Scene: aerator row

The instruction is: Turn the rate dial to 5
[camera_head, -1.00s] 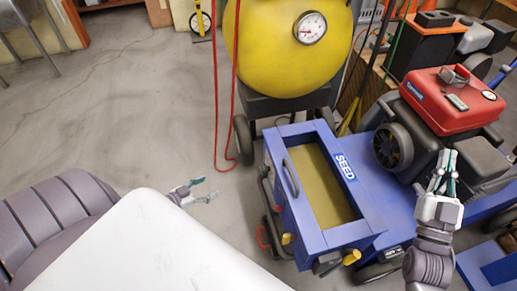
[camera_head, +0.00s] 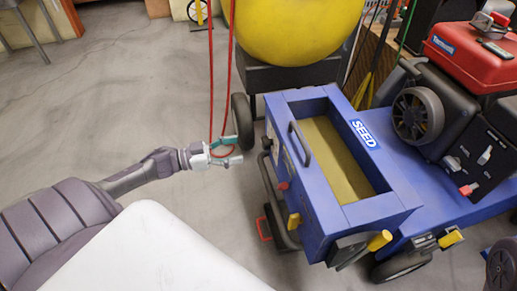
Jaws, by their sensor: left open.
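The blue seed box (camera_head: 400,204) with the white SEED label stands right of centre, open on top with tan contents. A small red part (camera_head: 283,186) and a yellow part (camera_head: 294,220) show on its left side. I cannot make out the rate dial or its numbers; that side face is seen too steeply. My left gripper (camera_head: 238,151) is open and empty, with its fingers pointing right at the box's left side, a short gap away. My right gripper is out of view.
A red hose (camera_head: 230,60) hangs down to a loop by my left gripper; I cannot tell whether they touch. A yellow tank (camera_head: 295,30) stands behind the box. A red-topped engine (camera_head: 470,50) sits at the right.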

